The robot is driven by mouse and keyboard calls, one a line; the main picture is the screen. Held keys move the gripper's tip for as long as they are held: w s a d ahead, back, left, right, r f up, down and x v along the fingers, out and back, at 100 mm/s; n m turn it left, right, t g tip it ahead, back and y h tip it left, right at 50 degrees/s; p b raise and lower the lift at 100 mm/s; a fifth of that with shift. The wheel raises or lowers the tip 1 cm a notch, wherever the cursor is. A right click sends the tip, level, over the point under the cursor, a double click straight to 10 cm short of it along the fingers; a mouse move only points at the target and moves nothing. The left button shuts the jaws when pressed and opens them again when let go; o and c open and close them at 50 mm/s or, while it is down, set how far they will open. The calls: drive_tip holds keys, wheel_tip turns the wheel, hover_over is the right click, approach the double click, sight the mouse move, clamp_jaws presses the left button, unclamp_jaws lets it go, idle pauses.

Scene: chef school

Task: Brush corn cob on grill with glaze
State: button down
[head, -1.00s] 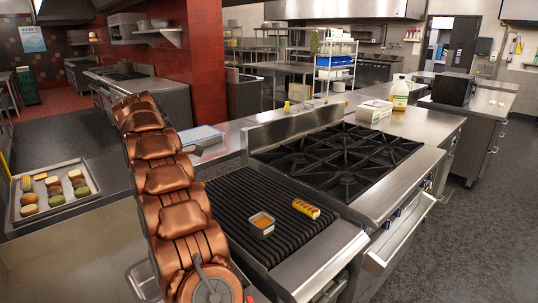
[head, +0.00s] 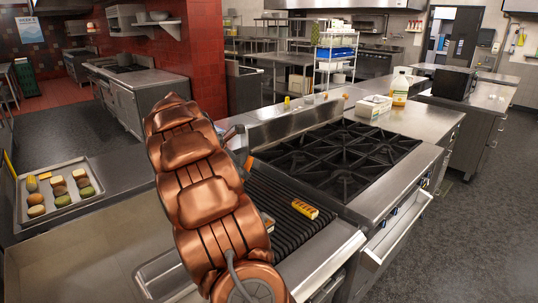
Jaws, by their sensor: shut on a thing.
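The corn cob (head: 305,209), yellow with darker marks, lies on the ribbed black grill (head: 290,232) near its right side. The small square glaze container (head: 268,223) sits left of the cob on the grill, mostly hidden behind my copper arm; only an edge shows. My gripper (head: 241,164) is almost wholly hidden behind the arm, over the grill's far left part. A small orange-brown piece, which looks like the brush handle (head: 248,163), sticks out beside it, apart from the cob. The brush's bristles are hidden.
A burner stove (head: 345,160) adjoins the grill on the right, with a raised steel back edge. A tray (head: 88,205) of vegetables and buns lies on the left counter. A white box (head: 373,107) and a bottle (head: 400,90) stand behind the stove.

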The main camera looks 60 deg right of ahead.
drive_tip(key=s+d+r+n+h+p, duration=0.2)
drive_tip(key=s+d+r, duration=0.1)
drive_tip(key=s+d, duration=0.35)
wheel_tip(320, 180, down, 6)
drive_tip(key=a+b, duration=0.1)
drive_tip(key=b, duration=0.4)
drive_tip(key=shift+s+t, duration=0.25)
drive_tip(key=shift+t, duration=0.05)
drive_tip(key=shift+f, duration=0.45)
idle(1.4)
wheel_tip(320, 180, up, 7)
drive_tip(key=p, duration=0.5)
drive_tip(key=shift+p, duration=0.35)
drive_tip(key=shift+w+a, duration=0.1)
idle(0.4)
